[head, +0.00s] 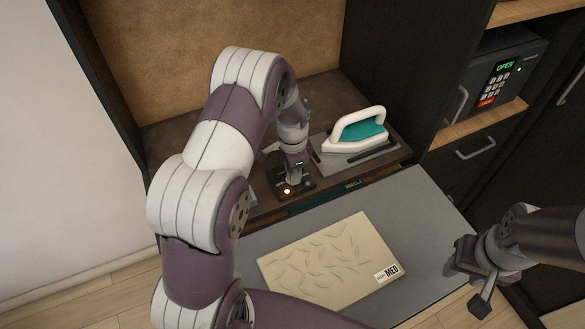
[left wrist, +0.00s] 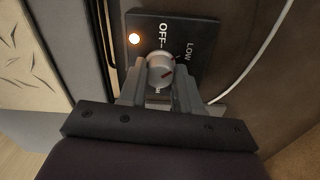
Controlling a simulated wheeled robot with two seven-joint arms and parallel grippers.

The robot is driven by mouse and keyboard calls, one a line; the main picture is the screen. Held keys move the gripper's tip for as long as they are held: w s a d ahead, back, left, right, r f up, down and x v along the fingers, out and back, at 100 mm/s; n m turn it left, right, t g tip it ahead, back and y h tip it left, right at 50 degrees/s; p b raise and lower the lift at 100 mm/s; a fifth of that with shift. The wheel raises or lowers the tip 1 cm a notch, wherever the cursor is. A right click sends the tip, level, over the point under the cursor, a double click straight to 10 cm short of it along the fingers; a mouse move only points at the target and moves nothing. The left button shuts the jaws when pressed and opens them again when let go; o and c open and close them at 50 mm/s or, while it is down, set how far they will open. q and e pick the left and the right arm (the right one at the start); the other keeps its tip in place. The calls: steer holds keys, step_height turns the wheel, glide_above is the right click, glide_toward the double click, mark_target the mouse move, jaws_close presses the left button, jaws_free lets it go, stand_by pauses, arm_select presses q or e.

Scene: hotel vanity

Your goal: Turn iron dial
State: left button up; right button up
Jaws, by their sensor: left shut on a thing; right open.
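The iron dial (left wrist: 160,70) is a round grey knob with a red pointer mark. It sits on a small black panel (left wrist: 190,30) marked "OFF" and "LOW"; another marking below is mostly hidden. My left gripper (left wrist: 163,85) is shut on the dial, one finger on each side. In the head view, my left gripper (head: 294,178) points down at the panel and hides the dial. My right gripper (head: 474,278) is open and empty, at the right, apart from the panel.
A white and teal iron (head: 358,130) rests on a grey stand (head: 375,159) right of the panel. A safe (head: 495,80) reading "OPEN" stands at the right.

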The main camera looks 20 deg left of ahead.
arm_select(q)
steer(key=m, duration=0.7)
steer(key=shift+p, duration=0.35)
steer(key=m, duration=0.6)
steer(key=shift+m, duration=0.4)
steer(key=o, duration=1)
steer(key=shift+o, duration=0.2)
step_height(320, 180, up, 13)
steer(key=b, duration=0.1)
steer(key=shift+f, duration=0.15)
